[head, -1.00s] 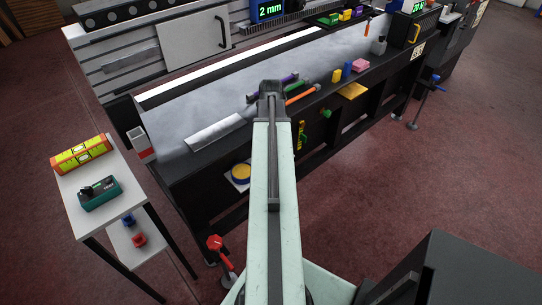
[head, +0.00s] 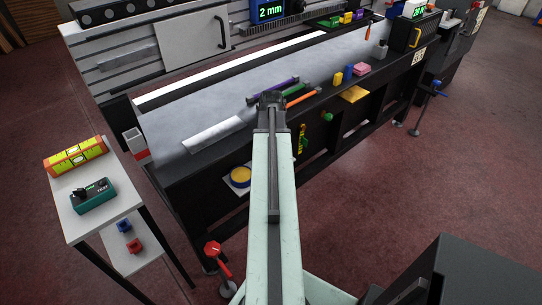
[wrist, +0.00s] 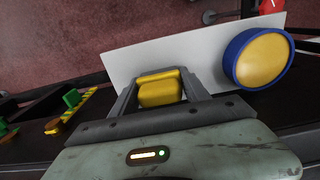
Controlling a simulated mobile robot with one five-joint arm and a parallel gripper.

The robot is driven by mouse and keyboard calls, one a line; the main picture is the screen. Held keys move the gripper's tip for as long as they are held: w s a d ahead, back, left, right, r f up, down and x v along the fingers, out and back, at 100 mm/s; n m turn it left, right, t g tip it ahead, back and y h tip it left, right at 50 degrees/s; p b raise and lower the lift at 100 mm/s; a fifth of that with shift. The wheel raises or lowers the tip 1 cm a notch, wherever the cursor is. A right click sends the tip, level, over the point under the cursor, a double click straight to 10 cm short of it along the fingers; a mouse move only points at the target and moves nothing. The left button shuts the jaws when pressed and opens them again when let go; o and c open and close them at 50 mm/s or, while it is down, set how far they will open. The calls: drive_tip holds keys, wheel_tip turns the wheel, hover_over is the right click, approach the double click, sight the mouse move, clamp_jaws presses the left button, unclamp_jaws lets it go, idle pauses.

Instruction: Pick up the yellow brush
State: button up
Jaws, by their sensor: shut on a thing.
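My gripper (wrist: 160,92) is shut on a yellow, block-like thing, taken to be the yellow brush (wrist: 158,90), in the wrist view. It sits between the two grey fingers, and only its top and near face show. Bristles cannot be made out. In the head view my gripper (head: 270,100) is at the far end of my pale arm, at the bench's front edge. The held thing is hidden there behind my arm.
Purple (head: 272,90), green (head: 294,93) and orange (head: 304,98) handles lie close around my gripper. A small side table (head: 70,215) stands at the left.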

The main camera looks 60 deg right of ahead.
wheel_tip(320, 180, up, 10)
drive_tip(key=p, duration=1)
drive_tip(key=shift+r, duration=0.1)
drive_tip(key=o, duration=0.8)
drive_tip(key=c, duration=0.6)
drive_tip(key=shift+s, duration=0.1)
